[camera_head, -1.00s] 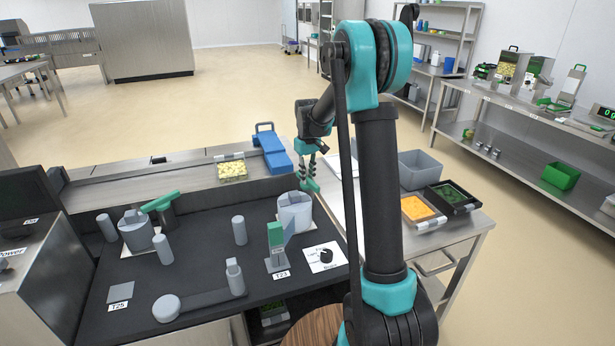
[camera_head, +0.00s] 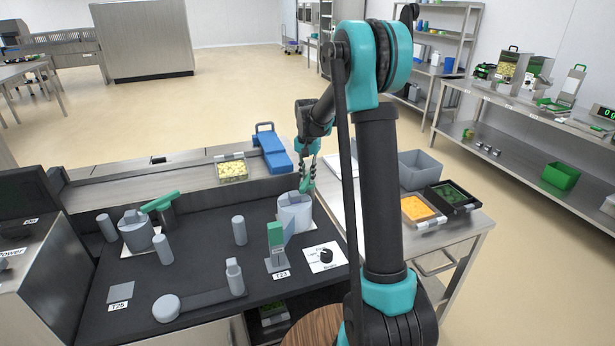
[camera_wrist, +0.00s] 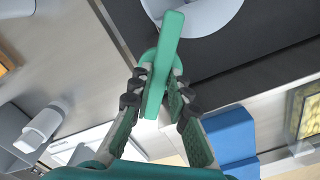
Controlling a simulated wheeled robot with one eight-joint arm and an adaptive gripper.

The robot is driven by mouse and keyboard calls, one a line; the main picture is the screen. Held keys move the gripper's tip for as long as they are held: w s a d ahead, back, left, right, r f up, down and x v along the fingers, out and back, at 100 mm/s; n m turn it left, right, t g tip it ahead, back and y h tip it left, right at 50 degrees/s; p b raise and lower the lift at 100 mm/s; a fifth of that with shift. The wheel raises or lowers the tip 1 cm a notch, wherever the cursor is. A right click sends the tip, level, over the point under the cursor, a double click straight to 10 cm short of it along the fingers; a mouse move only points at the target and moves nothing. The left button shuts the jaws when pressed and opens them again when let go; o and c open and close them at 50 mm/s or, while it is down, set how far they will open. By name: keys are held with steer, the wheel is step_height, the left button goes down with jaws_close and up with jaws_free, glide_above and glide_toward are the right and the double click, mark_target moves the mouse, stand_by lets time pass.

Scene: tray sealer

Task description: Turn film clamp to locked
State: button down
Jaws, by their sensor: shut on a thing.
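The film clamp shows in the wrist view as a long green lever (camera_wrist: 163,65) with a rounded green pivot end. It lies between the two fingers of my gripper (camera_wrist: 158,84), which is shut on it. In the head view my gripper (camera_head: 307,178) is at the back right of the dark machine top, just above and behind a pale grey cylinder (camera_head: 294,212). The clamp is small there and mostly merges with the fingers. A lock mark is not readable in either view.
A second green lever (camera_head: 160,201) sits on a dark post at the left. A green upright block (camera_head: 275,236) and a dial (camera_head: 326,256) stand in front. A blue piece (camera_head: 272,151) and a tray of yellow food (camera_head: 232,169) lie behind.

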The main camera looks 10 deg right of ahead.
mark_target(307, 178)
steer(key=shift+m, duration=0.7)
steer(key=c, duration=1.4)
jaws_free()
steer(key=shift+c, duration=0.2)
step_height(307, 178, up, 12)
